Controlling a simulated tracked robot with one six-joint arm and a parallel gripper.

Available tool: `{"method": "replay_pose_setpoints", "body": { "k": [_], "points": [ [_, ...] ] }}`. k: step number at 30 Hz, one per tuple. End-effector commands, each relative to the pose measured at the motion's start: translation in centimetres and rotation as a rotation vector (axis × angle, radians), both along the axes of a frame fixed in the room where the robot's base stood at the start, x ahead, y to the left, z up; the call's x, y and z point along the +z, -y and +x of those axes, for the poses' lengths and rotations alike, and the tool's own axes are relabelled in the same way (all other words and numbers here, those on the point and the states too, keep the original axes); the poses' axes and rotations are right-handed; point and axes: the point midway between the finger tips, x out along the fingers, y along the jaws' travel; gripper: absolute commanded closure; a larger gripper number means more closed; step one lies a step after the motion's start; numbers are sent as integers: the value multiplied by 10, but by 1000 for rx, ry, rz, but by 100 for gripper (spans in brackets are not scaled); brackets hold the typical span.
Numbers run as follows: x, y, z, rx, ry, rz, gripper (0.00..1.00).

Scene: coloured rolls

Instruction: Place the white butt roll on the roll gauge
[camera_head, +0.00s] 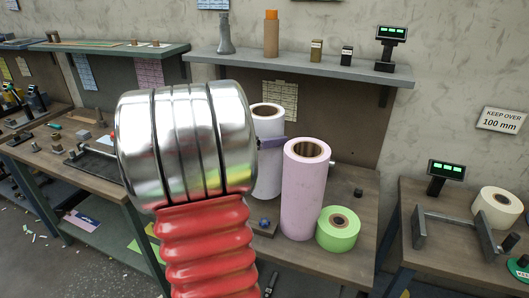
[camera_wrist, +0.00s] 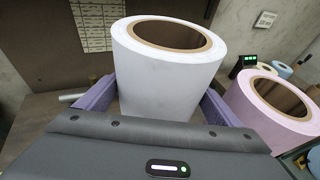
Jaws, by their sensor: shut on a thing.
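A white roll (camera_head: 268,160) with a brown core stands upright behind my arm in the head view, left of the pink roll. It fills the middle of the wrist view (camera_wrist: 168,75). My gripper (camera_wrist: 160,100) is shut on it, with a purple finger on each side. One finger shows in the head view, between the white and pink rolls. My arm hides the roll's left side and base, so I cannot tell whether it touches the bench. A dark bracket-like stand (camera_head: 458,222), possibly the roll gauge, is on the right bench beside a green-lit display (camera_head: 445,172).
A tall pink roll (camera_head: 304,195) stands close to the white one. A short green roll (camera_head: 338,232) is at its front right. A cream roll (camera_head: 495,212) sits on the right bench. A gap separates the benches. A shelf (camera_head: 300,66) runs above.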

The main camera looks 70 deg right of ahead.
Motion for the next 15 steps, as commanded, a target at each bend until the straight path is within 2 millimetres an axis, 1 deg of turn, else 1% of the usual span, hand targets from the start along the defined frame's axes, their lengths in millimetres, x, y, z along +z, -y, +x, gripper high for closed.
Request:
{"method": "replay_pose_setpoints", "body": {
  "k": [4, 15],
  "points": [
    [-9, 1, 0, 0, 0, -5, 75],
    [-12, 0, 1, 1, 0, -6, 75]
  ]
}}
